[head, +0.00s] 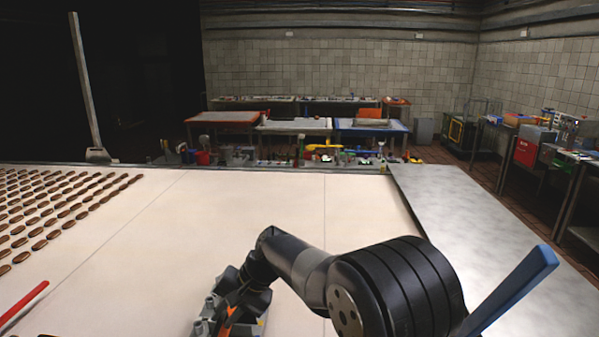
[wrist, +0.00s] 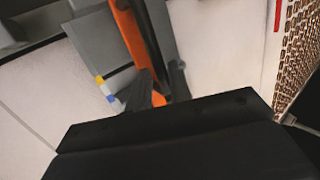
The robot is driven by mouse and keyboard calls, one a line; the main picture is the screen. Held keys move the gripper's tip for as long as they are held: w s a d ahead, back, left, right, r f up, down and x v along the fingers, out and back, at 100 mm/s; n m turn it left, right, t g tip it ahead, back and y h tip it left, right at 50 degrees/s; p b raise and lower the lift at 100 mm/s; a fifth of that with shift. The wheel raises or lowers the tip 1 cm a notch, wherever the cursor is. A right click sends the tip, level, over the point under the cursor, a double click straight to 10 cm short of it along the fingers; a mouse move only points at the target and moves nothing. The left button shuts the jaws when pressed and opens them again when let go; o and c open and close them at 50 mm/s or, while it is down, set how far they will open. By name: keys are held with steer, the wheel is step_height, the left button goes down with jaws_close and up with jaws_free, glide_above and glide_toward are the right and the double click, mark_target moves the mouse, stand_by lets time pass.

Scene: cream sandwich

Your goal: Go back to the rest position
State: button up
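My gripper (head: 228,312) shows at the bottom of the head view, at the end of my bent black and grey arm, over the pale work surface (head: 250,225). Its fingertips are partly cut off by the lower edge. In the wrist view, a black housing fills the lower part, and dark finger-like parts (wrist: 160,88) stand beside an orange strip (wrist: 130,35). I cannot tell whether the gripper is open or shut, or whether the orange strip belongs to it. I see no food in it.
Rows of brown oblong biscuits (head: 60,210) lie on the left of the surface, also in the wrist view (wrist: 300,50). A red bar (head: 22,303) is at lower left, a blue bar (head: 510,290) at lower right. A grey metal top (head: 480,225) adjoins the surface. Its middle is clear.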

steer(key=b+v, duration=0.1)
steer(key=v, duration=0.7)
steer(key=p+x, duration=0.2)
steer(key=x, duration=0.8)
steer(key=shift+a+f, duration=0.15)
steer(key=shift+f, duration=0.05)
steer(key=shift+a+b, duration=0.1)
steer(key=shift+b, duration=0.3)
steer(key=shift+s+r+t, duration=0.3)
steer(key=shift+r+t, duration=0.05)
steer(key=shift+t, duration=0.05)
steer(key=shift+w, duration=0.1)
steer(key=shift+r, duration=0.1)
